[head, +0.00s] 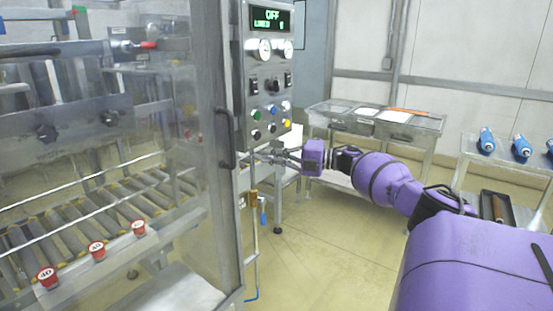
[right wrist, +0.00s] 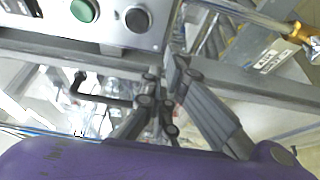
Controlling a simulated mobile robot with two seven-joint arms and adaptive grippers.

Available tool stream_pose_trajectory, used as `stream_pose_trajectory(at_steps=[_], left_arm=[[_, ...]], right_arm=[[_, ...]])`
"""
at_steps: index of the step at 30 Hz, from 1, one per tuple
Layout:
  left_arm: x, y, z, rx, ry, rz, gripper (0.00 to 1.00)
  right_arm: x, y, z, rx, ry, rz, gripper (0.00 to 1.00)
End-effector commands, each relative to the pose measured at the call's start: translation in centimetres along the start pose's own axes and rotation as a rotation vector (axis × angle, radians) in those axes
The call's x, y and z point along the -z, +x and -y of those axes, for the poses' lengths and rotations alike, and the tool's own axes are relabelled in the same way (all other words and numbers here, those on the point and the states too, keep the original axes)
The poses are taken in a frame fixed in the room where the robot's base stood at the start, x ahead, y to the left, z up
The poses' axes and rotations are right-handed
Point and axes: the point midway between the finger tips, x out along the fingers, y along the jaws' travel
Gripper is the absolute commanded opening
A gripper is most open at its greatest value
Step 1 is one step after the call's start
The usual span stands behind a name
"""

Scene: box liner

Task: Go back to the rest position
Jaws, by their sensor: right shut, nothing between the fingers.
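My right gripper (head: 268,156) reaches forward from the right to just below the steel control panel (head: 247,75). Its fingers are together and hold nothing. In the right wrist view the dark fingers (right wrist: 168,92) meet near the middle, below the panel's green button (right wrist: 84,10) and black button (right wrist: 137,19). I cannot tell whether the fingertips touch the machine frame. The panel's display (head: 270,18) reads OFF on its top line. My left gripper is not in view.
A glass door with a black handle (head: 225,138) stands left of my right gripper. A roller conveyor (head: 100,205) lies behind the glass. A steel table (head: 425,122) and a side table with blue bottles (head: 521,147) are beyond and right of my arm. The floor (head: 320,255) in front is clear.

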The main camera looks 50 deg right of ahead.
Motion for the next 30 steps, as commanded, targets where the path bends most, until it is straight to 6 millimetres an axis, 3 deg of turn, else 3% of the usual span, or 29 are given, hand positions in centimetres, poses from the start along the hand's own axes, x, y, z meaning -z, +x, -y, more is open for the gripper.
stream_pose_trajectory(at_steps=[5,16,19,23,26,30], left_arm=[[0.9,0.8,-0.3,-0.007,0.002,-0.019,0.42],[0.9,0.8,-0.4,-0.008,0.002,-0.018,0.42],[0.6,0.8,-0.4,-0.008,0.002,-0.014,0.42],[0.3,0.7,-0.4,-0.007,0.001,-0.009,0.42],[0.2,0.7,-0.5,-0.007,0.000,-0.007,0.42],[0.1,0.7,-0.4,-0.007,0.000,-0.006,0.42]], right_arm=[[-1.3,-0.9,0.1,0.000,0.000,0.002,0.00],[-1.8,-1.2,-0.1,0.000,0.001,0.008,0.00],[-3.2,-1.2,-0.2,0.000,0.005,0.066,0.00],[-4.0,1.5,-0.4,-0.024,0.026,0.163,0.00],[-2.1,4.1,5.6,-0.012,0.131,0.237,0.00],[1.9,5.1,14.7,0.036,0.279,0.317,0.00]])
